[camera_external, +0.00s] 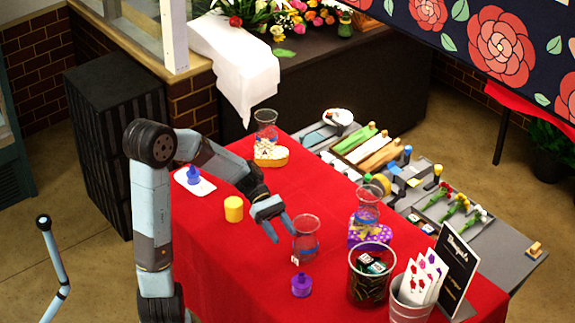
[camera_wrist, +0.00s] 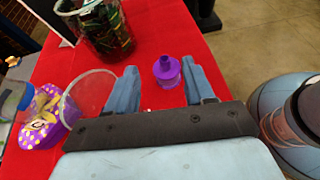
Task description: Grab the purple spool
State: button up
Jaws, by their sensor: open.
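The purple spool (camera_external: 301,285) stands upright on the red table, near the table's front edge. In the wrist view the purple spool (camera_wrist: 167,69) shows beyond and between my two fingers, with a narrow top on a wider body. My gripper (camera_external: 283,229) is above the table, up and left of the spool in the external view. In the wrist view my gripper (camera_wrist: 158,75) has its fingers apart with nothing held between them. The spool is apart from the gripper in the external view.
A glass vase (camera_external: 306,240) stands close beside my gripper. A glass bin (camera_external: 371,275) with dark items is right of the spool. A yellow spool (camera_external: 233,209) and a blue spool (camera_external: 193,174) are farther left. A purple heart box (camera_external: 370,232) is to the right.

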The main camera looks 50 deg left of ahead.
aim_at(306, 290)
jog(key=d+f, duration=0.3)
jog(key=d, duration=0.1)
jog(key=s+d+f, duration=0.1)
jog(key=d+f, duration=0.6)
jog(key=d, duration=0.2)
jog(key=shift+s+f, duration=0.15)
dwell(0.5)
jog(key=shift+c, duration=0.5)
grip_shut()
